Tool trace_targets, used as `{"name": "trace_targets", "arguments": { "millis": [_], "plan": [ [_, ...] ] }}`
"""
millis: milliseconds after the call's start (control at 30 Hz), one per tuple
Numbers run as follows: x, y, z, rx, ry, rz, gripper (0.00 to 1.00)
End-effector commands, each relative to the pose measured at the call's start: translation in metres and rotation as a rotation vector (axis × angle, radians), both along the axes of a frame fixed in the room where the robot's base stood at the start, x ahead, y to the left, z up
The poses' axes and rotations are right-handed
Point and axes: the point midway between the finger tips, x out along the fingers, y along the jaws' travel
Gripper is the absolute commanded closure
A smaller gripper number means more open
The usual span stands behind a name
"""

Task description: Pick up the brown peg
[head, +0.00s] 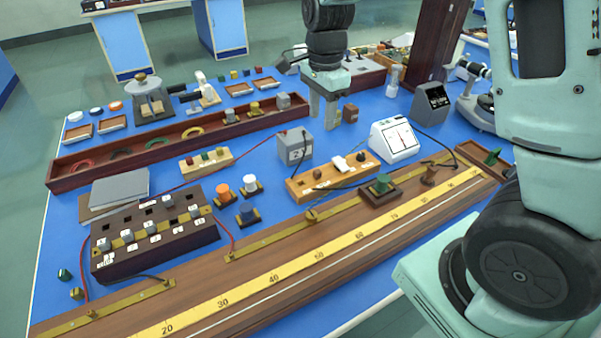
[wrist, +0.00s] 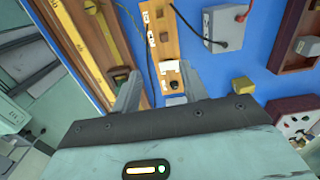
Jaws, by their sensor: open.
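Several small brown pieces show in the head view, and I cannot tell for sure which is the brown peg. A small brown block (head: 350,113) stands on the blue bench just right of my gripper. My gripper (head: 323,118) points down above the bench, open and empty, behind the grey box. In the wrist view my gripper's fingers (wrist: 158,80) are apart, with the wooden strip (wrist: 163,45) beyond them.
A grey box (head: 295,147) with wires stands in front of my gripper. A white meter (head: 394,140) is to the right. A long dark red tray (head: 165,145) lies left. The ruled board (head: 290,265) runs along the front. A small yellowish block (wrist: 243,85) shows in the wrist view.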

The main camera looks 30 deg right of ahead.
Motion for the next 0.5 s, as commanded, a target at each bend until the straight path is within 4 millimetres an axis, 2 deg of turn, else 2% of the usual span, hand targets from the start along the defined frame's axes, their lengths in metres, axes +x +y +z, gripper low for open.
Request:
{"name": "trace_targets", "arguments": {
  "millis": [167,500],
  "plan": [
    [0.001,-0.004,-0.022,-0.004,0.006,-0.029,0.56],
    [0.001,-0.004,-0.093,-0.003,0.006,-0.025,0.56]
  ]
}}
